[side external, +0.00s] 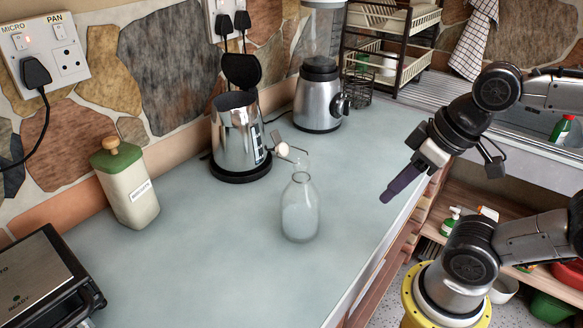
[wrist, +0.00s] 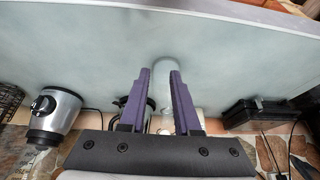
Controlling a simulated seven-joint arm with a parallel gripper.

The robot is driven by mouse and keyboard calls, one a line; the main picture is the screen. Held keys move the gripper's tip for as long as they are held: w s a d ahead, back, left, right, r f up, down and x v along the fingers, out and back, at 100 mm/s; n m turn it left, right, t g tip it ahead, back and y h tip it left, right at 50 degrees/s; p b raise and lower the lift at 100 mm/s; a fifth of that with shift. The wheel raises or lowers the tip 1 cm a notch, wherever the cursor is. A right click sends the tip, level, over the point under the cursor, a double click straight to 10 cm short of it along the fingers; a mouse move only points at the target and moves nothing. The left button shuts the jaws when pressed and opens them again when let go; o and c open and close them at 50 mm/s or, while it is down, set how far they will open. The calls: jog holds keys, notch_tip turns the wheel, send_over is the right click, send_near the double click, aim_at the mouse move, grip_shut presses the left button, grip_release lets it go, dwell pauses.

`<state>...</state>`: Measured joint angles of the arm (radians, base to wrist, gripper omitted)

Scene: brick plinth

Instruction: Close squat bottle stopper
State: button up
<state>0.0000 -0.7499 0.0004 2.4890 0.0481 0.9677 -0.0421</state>
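The squat glass bottle (side external: 300,215) stands upright on the pale counter, clear and with a narrow neck. Its pale stopper (side external: 282,149) is off the mouth, tilted out to the upper left on a thin wire. In the wrist view the bottle (wrist: 162,66) shows faintly between the finger tips; the stopper cannot be made out there. My gripper (side external: 387,197) is to the right of the bottle, apart from it, with its purple fingers angled down and left. In the wrist view my gripper (wrist: 160,72) has its fingers apart with nothing held between them.
A steel kettle (side external: 238,135) with its lid up stands behind and left of the bottle. A blender (side external: 318,100) and a wire rack (side external: 390,45) are farther back. A cream canister (side external: 128,190) and a black appliance (side external: 45,280) are at left. The counter around the bottle's front is clear.

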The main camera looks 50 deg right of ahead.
jog(key=a, duration=0.1)
jog(key=a+r+g+y, duration=0.1)
jog(key=a+r+y, duration=0.1)
jog(key=shift+a, duration=0.35)
grip_shut()
notch_tip(320, 180, up, 6)
jog(key=m+g+y, duration=0.2)
jog(key=m+y, duration=0.4)
jog(key=y, duration=0.7)
send_over(279, 143)
jog(key=d, duration=0.4)
jog(key=w+d+f+m+t, duration=0.3)
jog(key=d+f, duration=0.3)
jog(key=d, duration=0.2)
jog(key=s+x, duration=0.1)
jog(key=x, duration=0.9)
jog(key=shift+s+r, duration=0.55)
jog(key=shift+s, duration=0.25)
jog(key=shift+s+r, duration=0.6)
jog(key=shift+s, duration=0.2)
